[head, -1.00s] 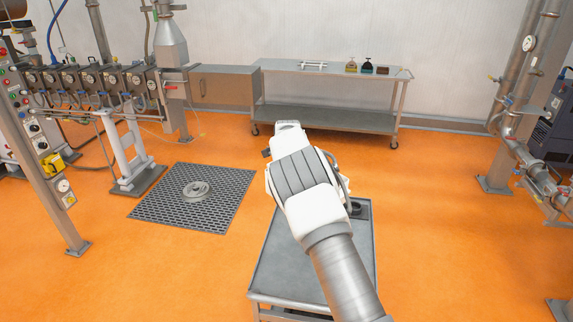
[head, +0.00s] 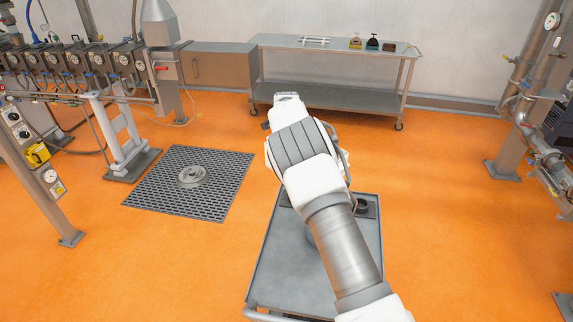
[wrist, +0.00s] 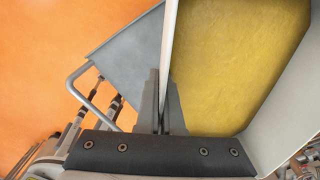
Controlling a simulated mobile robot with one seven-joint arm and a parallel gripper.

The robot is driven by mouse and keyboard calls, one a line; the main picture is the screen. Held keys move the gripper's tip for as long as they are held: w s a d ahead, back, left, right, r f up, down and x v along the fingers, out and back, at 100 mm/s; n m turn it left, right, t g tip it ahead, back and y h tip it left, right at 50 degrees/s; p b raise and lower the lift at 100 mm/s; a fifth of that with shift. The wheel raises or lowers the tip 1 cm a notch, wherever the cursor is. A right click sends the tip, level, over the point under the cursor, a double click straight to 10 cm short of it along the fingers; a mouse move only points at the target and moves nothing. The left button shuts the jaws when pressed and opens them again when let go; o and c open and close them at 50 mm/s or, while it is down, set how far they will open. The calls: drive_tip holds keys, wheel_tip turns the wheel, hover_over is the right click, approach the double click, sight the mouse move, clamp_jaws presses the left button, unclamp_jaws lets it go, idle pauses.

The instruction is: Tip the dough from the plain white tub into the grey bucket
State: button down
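In the wrist view my gripper (wrist: 162,78) is shut on the thin pale wall of the plain white tub (wrist: 169,35), which stands up between the two fingers. Yellow dough (wrist: 235,65) fills the tub to the right of that wall. The tub's opposite wall shows at the lower right. In the head view my arm hides the fingers, the dough and most or all of the tub. I cannot make out the grey bucket clearly in either view.
A grey cart (head: 275,260) stands below my arm, with a small dark round item (head: 363,206) on it. A floor grating (head: 150,195) lies to the left. Pipework (head: 540,150) is on the right. Orange floor is clear between.

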drive_tip(key=shift+w+r, duration=0.2)
drive_tip(key=shift+w, duration=0.2)
drive_tip(key=shift+r, duration=0.15)
drive_tip(key=shift+w+a+r+t+y, duration=0.15)
drive_tip(key=shift+r+t+y, duration=0.45)
drive_tip(key=shift+r, duration=0.3)
drive_tip(key=shift+w+a+r+t+y, duration=0.15)
drive_tip(key=shift+r+t+y, duration=0.4)
drive_tip(key=shift+r, duration=0.3)
wheel_tip(320, 180, up, 2)
drive_tip(key=shift+r+t+y, duration=0.25)
drive_tip(key=shift+t+y, duration=0.6)
drive_tip(key=shift+t, duration=0.2)
drive_tip(key=shift+w+a+f, duration=0.1)
drive_tip(key=b, duration=0.2)
drive_tip(key=shift+t+b, duration=0.3)
drive_tip(key=shift+b, duration=0.1)
drive_tip(key=shift+r+y+b, duration=0.4)
drive_tip(key=shift+r+b, duration=0.05)
drive_tip(key=shift+b, duration=0.4)
drive_tip(key=shift+r+t+y+b, duration=0.3)
drive_tip(key=shift+r+t+b, duration=0.25)
drive_tip(key=shift+b, duration=0.8)
